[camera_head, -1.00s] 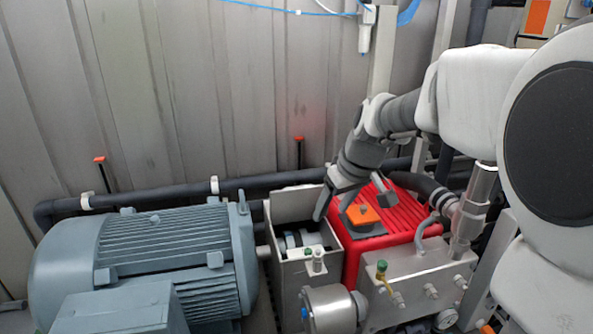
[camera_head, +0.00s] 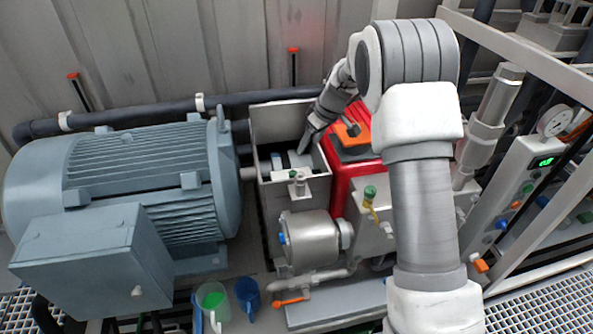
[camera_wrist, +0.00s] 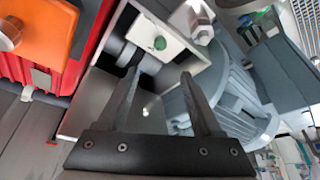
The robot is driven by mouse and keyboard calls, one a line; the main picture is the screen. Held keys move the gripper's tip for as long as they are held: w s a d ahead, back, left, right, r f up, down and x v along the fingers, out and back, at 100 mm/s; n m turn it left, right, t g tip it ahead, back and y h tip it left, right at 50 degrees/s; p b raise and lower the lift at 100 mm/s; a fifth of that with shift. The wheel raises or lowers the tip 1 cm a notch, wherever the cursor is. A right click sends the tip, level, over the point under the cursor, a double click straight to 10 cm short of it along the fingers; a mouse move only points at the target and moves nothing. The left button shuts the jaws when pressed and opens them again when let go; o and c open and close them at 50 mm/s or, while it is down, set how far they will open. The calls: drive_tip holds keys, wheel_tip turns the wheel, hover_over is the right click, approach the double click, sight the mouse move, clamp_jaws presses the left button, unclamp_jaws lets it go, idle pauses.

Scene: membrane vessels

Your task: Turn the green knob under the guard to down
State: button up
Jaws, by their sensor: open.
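A small green knob (camera_head: 292,174) sits on the front edge of an open-topped grey metal guard box (camera_head: 318,186). In the wrist view the green knob (camera_wrist: 160,43) is on a pale plate beyond my fingertips. My gripper (camera_head: 306,143) points down at the box's opening from behind. In the wrist view my gripper (camera_wrist: 160,73) is open, with nothing between its fingers, and the knob shows apart from them. Another green-topped fitting (camera_head: 370,192) stands on the steel block to the right. I cannot tell which way the knob points.
A grey motor (camera_head: 150,185) fills the left, and a red housing (camera_head: 340,188) with an orange-topped block (camera_head: 352,136) stands right of the box. A steel cylinder (camera_head: 310,240) is below it. A green cup (camera_head: 211,302) and blue cup (camera_head: 247,295) stand at the front.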

sight(294, 172)
drive_tip(key=x, duration=1.6)
drive_tip(key=shift+f+b, duration=0.1)
drive_tip(key=shift+b, duration=0.3)
clamp_jaws()
